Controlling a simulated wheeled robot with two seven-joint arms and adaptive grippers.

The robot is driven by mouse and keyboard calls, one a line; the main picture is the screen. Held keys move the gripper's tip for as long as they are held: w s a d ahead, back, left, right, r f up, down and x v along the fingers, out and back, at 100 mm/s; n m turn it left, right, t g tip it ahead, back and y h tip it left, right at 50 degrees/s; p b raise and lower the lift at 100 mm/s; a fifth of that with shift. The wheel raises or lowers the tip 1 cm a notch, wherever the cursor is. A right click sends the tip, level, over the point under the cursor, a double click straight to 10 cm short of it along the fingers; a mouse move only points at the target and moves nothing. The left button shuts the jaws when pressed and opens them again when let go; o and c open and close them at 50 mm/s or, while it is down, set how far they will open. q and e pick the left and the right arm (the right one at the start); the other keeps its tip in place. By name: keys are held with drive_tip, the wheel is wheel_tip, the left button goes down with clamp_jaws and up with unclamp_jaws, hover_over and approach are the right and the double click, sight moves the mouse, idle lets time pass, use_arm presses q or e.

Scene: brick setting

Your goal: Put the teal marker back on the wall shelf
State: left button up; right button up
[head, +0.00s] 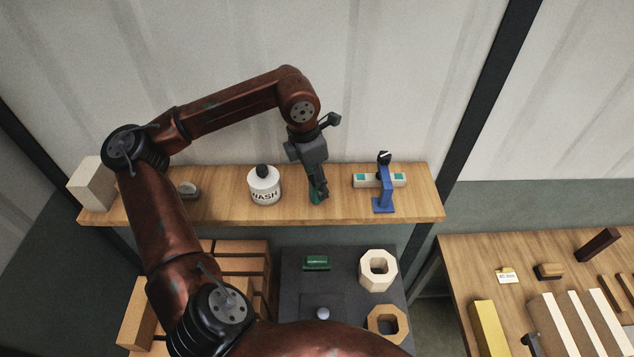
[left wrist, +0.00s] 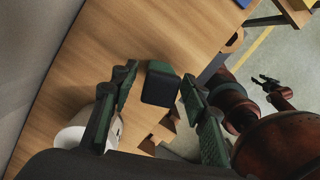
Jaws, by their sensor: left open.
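My left gripper (head: 318,196) reaches down to the wall shelf (head: 230,208) from above, right of the white bottle. In the left wrist view its two fingers (left wrist: 159,76) are apart. A dark teal, block-like piece with a black end face, which looks like the teal marker (left wrist: 160,86), is between or just beyond the fingertips. It appears to be at the shelf surface; I cannot tell whether the fingers touch it. In the head view the gripper mostly hides it.
On the shelf are a pale block (head: 92,184), a small grey item (head: 188,189), a white bottle (head: 264,187) and a blue stand (head: 383,195) with a pale, teal-marked bar. Below, a dark surface holds a green block (head: 317,263) and octagonal rings (head: 378,270). A wooden table (head: 460,262) is right.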

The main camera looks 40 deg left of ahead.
use_arm(q)
drive_tip(key=r, duration=0.3)
drive_tip(key=s+r+b, duration=0.1)
drive_tip(key=r, duration=0.7)
drive_tip(key=shift+s+a+r, duration=0.2)
drive_tip(key=shift+s+a, duration=0.1)
drive_tip(key=shift+a, duration=0.1)
